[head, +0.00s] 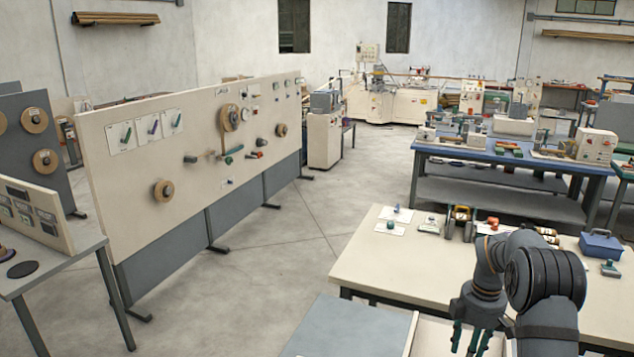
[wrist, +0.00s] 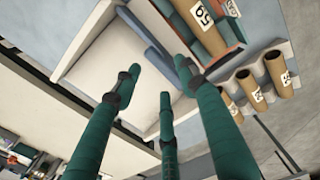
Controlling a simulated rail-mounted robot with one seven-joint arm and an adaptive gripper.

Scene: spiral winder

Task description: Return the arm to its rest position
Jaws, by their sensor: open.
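My gripper (head: 469,340) hangs at the bottom right of the head view, pointing down, with its green fingers apart. In the wrist view my gripper (wrist: 160,82) shows three green fingers spread open with nothing between them. Beyond the fingers is a pale, shallow tray (wrist: 105,65), its bare part empty. My dark grey arm is bent above the front edge of the cream table (head: 375,262), at the right of the head view. The surface directly under the fingers is partly hidden by them.
In the wrist view, cardboard tubes (wrist: 275,76) with number labels stand beside the tray. Tools, a blue box (head: 601,246) and small parts lie on the cream table. A cream panel (head: 165,165) stands left. The floor (head: 300,225) between is clear.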

